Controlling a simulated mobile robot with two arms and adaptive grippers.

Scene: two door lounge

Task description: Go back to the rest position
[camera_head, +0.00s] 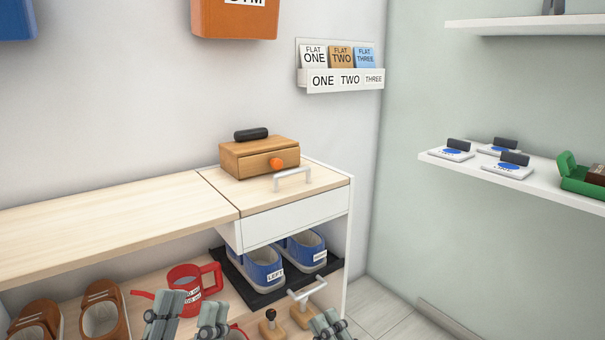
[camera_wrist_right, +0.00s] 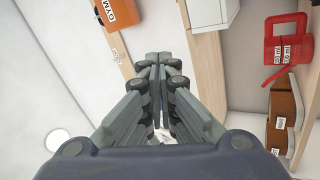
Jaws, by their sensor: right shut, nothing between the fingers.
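My left gripper (camera_head: 188,317) shows at the bottom of the head view, in front of the lower shelf. Its two fingers stand apart with no object visible between them. My right gripper (camera_head: 329,325) is at the bottom edge, to the right of the left one, and mostly cut off. In the right wrist view the right gripper (camera_wrist_right: 158,62) has its fingertips together with nothing held. Both grippers are in front of the shelf unit. The arms behind them are out of view.
A wooden bench top (camera_head: 110,215) carries a small wooden drawer box (camera_head: 250,160). Below are a red watering can (camera_head: 182,276), brown shoes (camera_head: 100,312) and blue shoes (camera_head: 264,265) on a black tray. A white wall shelf (camera_head: 540,186) is at right. Floor shows at lower right.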

